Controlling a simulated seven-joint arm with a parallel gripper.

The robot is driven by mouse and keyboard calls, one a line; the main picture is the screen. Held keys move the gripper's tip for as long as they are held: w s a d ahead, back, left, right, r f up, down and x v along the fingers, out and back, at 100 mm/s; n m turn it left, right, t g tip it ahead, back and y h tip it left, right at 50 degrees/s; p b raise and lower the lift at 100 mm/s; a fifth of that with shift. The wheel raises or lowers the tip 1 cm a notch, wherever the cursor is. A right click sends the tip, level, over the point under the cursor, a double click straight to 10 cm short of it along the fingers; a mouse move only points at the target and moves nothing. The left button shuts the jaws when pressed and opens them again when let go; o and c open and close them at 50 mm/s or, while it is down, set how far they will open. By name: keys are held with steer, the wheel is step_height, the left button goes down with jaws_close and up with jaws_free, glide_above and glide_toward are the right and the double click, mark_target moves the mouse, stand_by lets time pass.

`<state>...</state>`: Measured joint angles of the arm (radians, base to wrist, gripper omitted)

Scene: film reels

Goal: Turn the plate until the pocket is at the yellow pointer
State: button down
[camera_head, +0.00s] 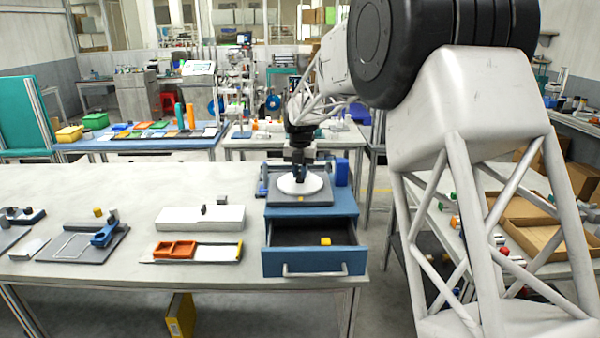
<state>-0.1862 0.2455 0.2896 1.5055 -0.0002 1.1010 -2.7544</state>
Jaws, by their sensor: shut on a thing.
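The white round plate (287,187) lies flat on a grey base (270,199) on top of a blue drawer unit. A small yellow mark (300,199), which looks like the yellow pointer, is at the front edge of the plate. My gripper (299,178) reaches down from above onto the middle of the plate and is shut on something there. The fingers hide what they hold, probably a part of the plate. I cannot make out the pocket; it is too small or hidden.
The blue unit's drawer (315,262) is open, with a small yellow block (325,241) inside. A blue upright block (341,172) stands at the plate's right. A white box (200,218) and an orange tray (175,250) lie to the left on the table (130,185).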

mark_target(300, 173)
steer(key=shift+n, duration=0.9)
steer(key=c, duration=1.1)
jaws_free()
steer(key=shift+r, duration=0.1)
steer(key=shift+r, duration=3.85)
